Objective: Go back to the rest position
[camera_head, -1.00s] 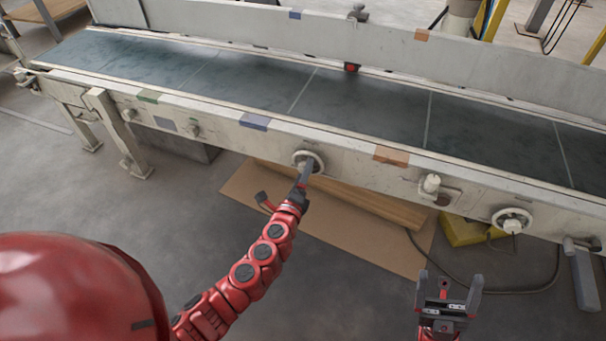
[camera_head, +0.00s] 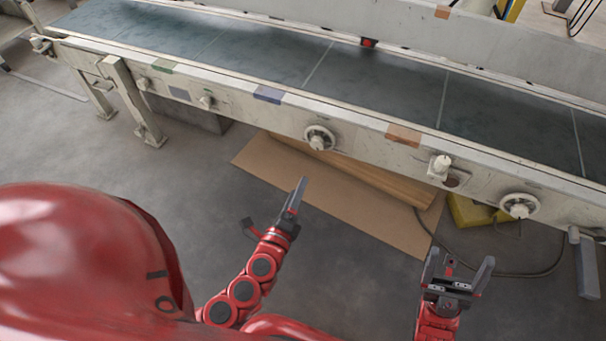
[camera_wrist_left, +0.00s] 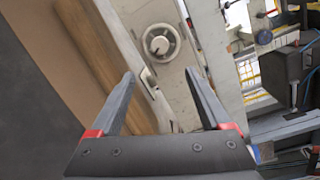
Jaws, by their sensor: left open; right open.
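My left gripper (camera_head: 294,202) is open and empty in the head view, below and left of a round white knob (camera_head: 319,138) on the conveyor's side rail. It is apart from the knob. In the left wrist view my left gripper (camera_wrist_left: 165,92) shows two spread fingers with nothing between them, and the knob (camera_wrist_left: 160,43) lies beyond the fingertips. My right gripper (camera_head: 458,265) is open and empty at the lower right of the head view, fingers pointing toward the conveyor.
The conveyor (camera_head: 380,88) with a dark belt crosses the upper view. Another round knob (camera_head: 520,206) and a white knob (camera_head: 440,164) sit on its rail. Cardboard (camera_head: 270,165) lies on the floor below, beside a yellow block (camera_head: 470,211) and a cable. The grey floor at left is open.

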